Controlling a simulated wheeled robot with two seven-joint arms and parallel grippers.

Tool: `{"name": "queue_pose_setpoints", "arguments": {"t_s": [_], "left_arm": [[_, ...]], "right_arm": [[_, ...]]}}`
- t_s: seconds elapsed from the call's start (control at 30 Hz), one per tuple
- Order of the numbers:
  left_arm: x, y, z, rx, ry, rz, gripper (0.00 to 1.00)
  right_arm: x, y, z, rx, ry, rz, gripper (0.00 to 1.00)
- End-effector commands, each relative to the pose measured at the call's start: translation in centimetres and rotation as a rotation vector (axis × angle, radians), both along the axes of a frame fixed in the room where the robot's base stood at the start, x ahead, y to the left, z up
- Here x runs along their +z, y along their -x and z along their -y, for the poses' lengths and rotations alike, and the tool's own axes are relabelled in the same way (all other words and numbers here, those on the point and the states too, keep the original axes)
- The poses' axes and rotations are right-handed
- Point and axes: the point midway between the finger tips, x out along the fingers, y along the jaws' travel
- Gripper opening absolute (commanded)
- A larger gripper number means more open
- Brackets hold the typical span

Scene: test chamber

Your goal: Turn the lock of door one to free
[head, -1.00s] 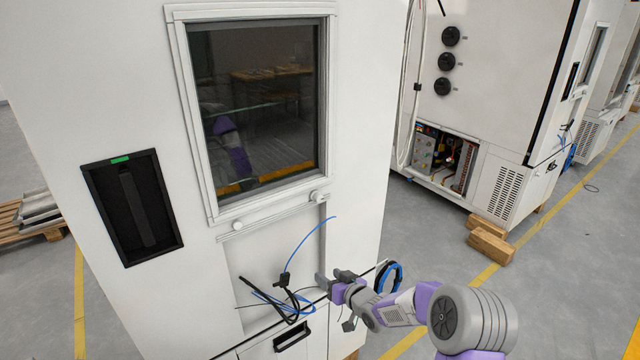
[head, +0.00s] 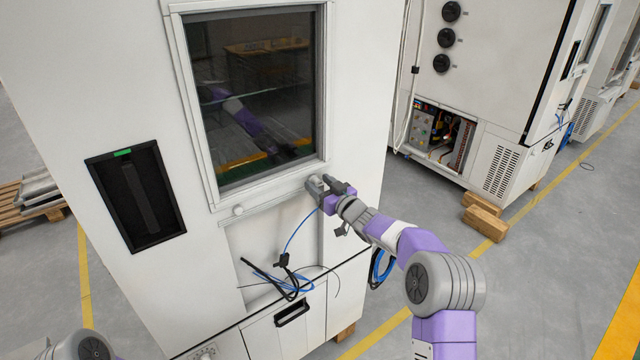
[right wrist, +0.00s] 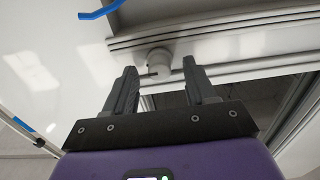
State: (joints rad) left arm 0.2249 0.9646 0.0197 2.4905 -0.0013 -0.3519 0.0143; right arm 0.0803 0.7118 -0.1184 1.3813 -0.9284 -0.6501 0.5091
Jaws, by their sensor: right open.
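The white chamber door (head: 349,130) has a dark window and, at left, a black recessed handle (head: 133,200) with a small green mark on top. No lock label is readable. My left gripper is out of view.
Blue and black cables (head: 285,275) hang in the recess below the rail. A second chamber (head: 480,90) stands at the right, with wooden blocks (head: 485,217) on the floor. A pallet (head: 35,200) lies at far left. Open floor lies at the right.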

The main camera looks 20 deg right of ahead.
Motion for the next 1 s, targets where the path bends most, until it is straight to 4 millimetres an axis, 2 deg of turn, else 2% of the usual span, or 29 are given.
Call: {"name": "queue_pose_setpoints", "arguments": {"t_s": [0.33,0.7,1.0], "left_arm": [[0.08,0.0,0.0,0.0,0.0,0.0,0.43],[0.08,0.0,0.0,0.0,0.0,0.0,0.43],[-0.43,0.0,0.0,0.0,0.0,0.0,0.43]], "right_arm": [[-0.05,-0.37,-0.15,0.0,0.0,-0.001,0.56],[-0.05,-0.35,-0.13,0.0,0.0,-0.001,0.01],[-0.13,-0.34,-0.15,0.0,0.038,0.014,0.01]]}}
